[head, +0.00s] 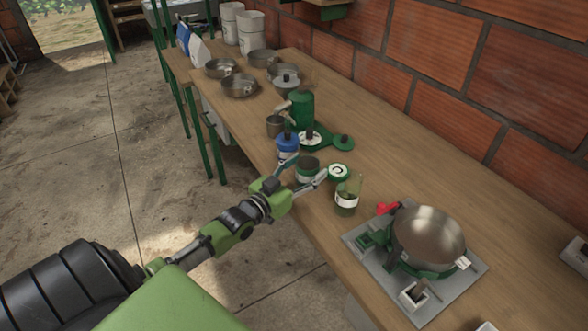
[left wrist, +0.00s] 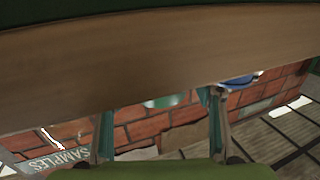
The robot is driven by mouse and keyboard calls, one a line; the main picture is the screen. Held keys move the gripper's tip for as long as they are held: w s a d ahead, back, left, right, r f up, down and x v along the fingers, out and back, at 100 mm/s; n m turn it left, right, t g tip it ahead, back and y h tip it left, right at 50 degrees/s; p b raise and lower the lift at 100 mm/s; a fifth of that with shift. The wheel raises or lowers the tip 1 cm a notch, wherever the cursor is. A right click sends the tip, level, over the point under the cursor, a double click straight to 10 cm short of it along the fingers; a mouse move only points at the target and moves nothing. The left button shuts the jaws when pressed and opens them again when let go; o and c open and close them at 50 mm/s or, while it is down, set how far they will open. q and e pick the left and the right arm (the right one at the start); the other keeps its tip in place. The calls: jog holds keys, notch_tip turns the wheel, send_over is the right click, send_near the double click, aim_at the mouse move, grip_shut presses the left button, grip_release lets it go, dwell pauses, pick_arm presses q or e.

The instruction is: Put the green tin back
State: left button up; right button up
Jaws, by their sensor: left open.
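A small round green tin (head: 308,170) with a dark top and a pale band stands near the front edge of the wooden bench. My left gripper (head: 311,164) is open, with one finger on each side of the tin; I cannot tell if either finger touches it. In the left wrist view, the open fingers (left wrist: 160,106) show with a green patch (left wrist: 165,101) between them, partly hidden by the bench. A round green lid-like piece with a white label (head: 339,172) is just right of the tin. My right gripper is not in view.
A blue-lidded jar (head: 287,143) stands close behind the left finger, and a glass jar (head: 347,195) close to the right. A green hand-cranked machine (head: 301,108) stands behind. A steel pan (head: 428,236) on a grey base is at right.

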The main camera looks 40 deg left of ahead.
pick_arm(q)
jog(key=s+a, duration=0.1)
jog(key=s, duration=1)
jog(key=shift+s, duration=0.4)
dwell(0.3)
